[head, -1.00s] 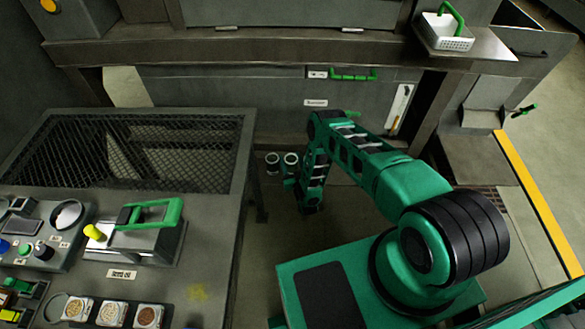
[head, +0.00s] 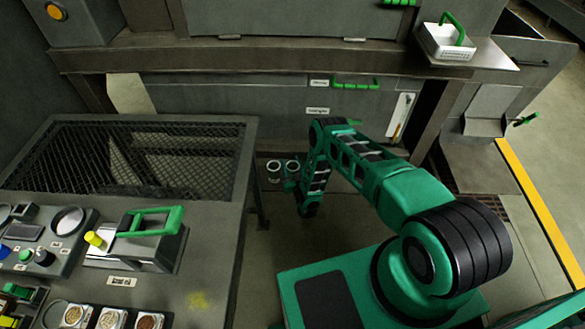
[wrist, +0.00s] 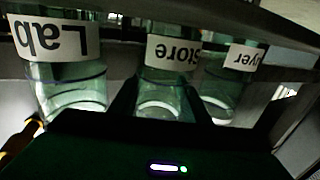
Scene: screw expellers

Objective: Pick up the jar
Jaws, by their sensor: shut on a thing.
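In the wrist view, three upright clear greenish glass jars with white labels stand in a row. The left jar (wrist: 68,85) reads "Lab", upside down. The middle jar (wrist: 165,92) reads "Store". The right jar (wrist: 225,88) has a label ending in "yer". My gripper (wrist: 163,98) is shut on the middle jar, with one dark finger on each side of it. In the head view, my gripper (head: 291,186) is low beside two small jars, a left one (head: 273,170) and a right one (head: 292,166). Their labels are too small to read, and my arm hides part of this area.
A grey bench (head: 205,250) with a mesh-covered opening (head: 130,155) stands at the left. A grey cabinet (head: 230,105) is behind the jars. Floor is clear between bench and my base.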

